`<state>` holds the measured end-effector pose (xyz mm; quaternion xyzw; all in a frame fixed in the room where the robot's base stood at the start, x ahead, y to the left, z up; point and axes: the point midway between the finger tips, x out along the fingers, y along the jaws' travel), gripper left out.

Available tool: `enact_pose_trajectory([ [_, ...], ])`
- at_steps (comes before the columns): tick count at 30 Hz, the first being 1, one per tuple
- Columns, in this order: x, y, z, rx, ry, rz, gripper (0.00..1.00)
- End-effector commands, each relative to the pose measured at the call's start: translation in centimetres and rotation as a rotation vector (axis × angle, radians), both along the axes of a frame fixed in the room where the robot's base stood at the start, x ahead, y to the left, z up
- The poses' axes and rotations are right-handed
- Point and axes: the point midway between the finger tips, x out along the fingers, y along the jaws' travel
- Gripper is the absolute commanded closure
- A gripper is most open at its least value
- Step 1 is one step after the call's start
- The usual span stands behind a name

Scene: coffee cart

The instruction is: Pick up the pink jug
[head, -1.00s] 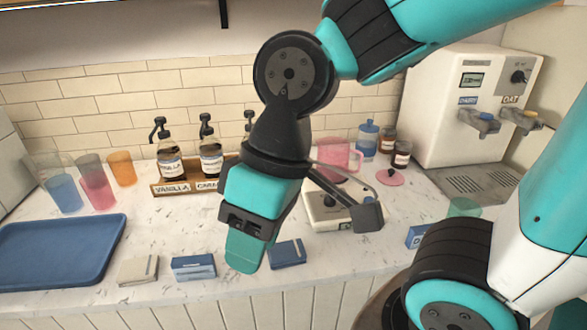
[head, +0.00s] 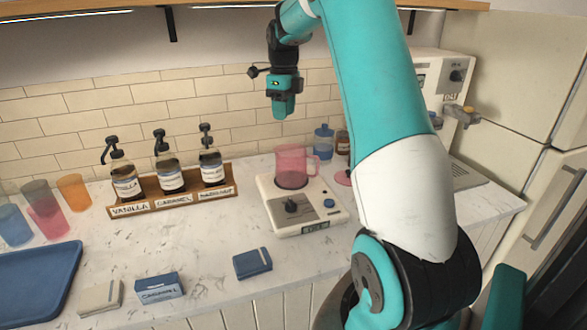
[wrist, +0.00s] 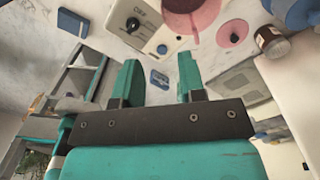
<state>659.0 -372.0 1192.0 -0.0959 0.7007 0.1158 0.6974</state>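The pink jug (head: 294,167) is see-through and stands upright on a white scale (head: 301,206), its handle toward the right. In the wrist view the jug (wrist: 190,22) shows at the top edge, partly cut off, with the scale (wrist: 135,22) to its left. My gripper (head: 282,108) is raised in front of the tiled wall, above the jug and apart from it. In the wrist view its two teal fingers (wrist: 158,82) are spread with nothing between them.
A wooden rack (head: 172,201) with syrup bottles stands left of the scale. A blue jar (head: 324,143), a brown jar (head: 343,143) and a pink lid (head: 343,178) are close on the right, before the white dispenser (head: 428,80). Small boxes and a blue tray (head: 35,285) lie at the front left.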

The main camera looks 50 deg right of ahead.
Motion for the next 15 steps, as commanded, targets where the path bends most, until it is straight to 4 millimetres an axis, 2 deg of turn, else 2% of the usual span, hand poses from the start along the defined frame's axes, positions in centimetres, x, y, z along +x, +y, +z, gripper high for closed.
enact_pose_trajectory([
  [9, -0.2, 0.3, -6.7, 0.004, 0.007, -0.003, 0.63],
  [15, -0.1, 0.3, -10.3, 0.002, 0.003, -0.001, 0.63],
])
